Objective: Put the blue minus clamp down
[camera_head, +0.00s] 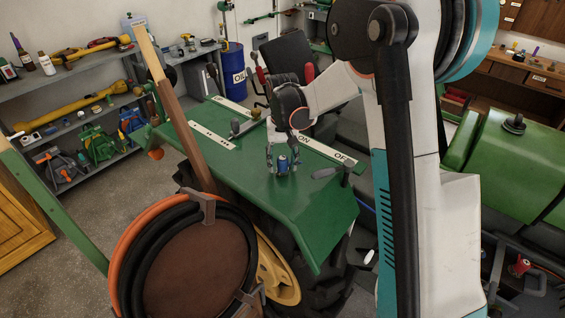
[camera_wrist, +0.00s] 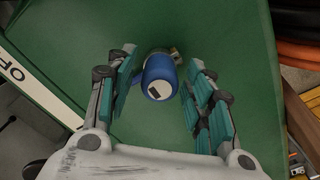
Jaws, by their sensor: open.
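The blue minus clamp (camera_head: 282,162) is on the green fender panel (camera_head: 310,215) of the tractor in the head view. In the wrist view the blue clamp (camera_wrist: 160,77) shows its round blue body with a pale end and a small dark mark. My gripper (camera_head: 282,157) is open, with one finger on each side of the clamp. In the wrist view my gripper (camera_wrist: 158,85) has visible gaps between its teal pads and the clamp. The clamp's underside and its exact contact with the panel are hidden.
Labelled white strips (camera_head: 212,136) and levers (camera_head: 332,172) stand on the panel near my gripper. A wooden post (camera_head: 172,100) and coiled orange and black hoses (camera_head: 135,250) are at the left. Bare green panel lies in front of the clamp.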

